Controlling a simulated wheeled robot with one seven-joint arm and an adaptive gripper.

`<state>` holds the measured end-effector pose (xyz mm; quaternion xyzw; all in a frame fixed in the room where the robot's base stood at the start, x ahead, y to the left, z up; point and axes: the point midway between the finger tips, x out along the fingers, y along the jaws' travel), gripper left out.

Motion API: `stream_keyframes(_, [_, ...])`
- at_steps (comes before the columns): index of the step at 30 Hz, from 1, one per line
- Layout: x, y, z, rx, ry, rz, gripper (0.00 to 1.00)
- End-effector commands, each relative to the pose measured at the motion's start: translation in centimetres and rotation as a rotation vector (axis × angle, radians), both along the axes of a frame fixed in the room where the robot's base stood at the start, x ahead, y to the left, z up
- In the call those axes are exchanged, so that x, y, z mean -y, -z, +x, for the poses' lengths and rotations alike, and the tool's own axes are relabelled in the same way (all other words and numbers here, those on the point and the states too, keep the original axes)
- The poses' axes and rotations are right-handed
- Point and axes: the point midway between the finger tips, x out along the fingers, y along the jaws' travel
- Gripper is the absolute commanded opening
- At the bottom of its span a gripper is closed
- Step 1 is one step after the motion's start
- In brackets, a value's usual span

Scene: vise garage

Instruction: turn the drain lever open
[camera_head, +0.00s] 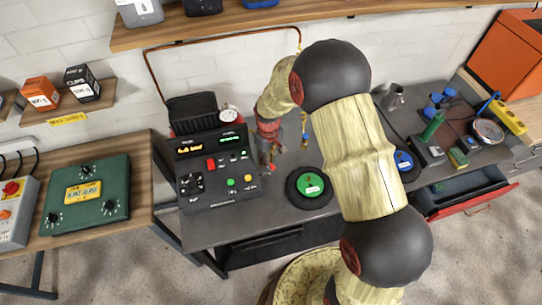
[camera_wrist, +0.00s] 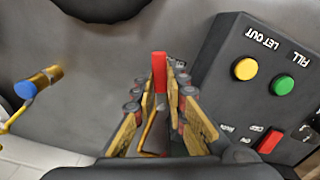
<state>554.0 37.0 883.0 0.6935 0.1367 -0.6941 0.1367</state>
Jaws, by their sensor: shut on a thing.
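The drain lever (camera_wrist: 159,70) shows as an upright red bar between the fingertips in the wrist view. My gripper (camera_wrist: 160,84) is closed around it, with a pad on either side. In the head view my gripper (camera_head: 269,158) reaches down to the bench, just right of the black control panel (camera_head: 214,166). The lever is too small and too much covered by the gripper there to tell its angle. Its lower part is hidden by the fingers in the wrist view.
In the wrist view the panel's yellow button (camera_wrist: 245,68) and green button (camera_wrist: 283,85) lie close on the right. A brass fitting (camera_wrist: 45,75) with a blue end stands at the left. A black disc with a green label (camera_head: 310,187) lies on the bench (camera_head: 240,228).

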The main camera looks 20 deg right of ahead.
Motion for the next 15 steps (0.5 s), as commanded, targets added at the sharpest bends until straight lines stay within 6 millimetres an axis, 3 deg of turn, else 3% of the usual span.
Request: stream_keyframes(15, [-1.6, -0.2, -0.2, 0.003, 0.34, 0.001, 0.0])
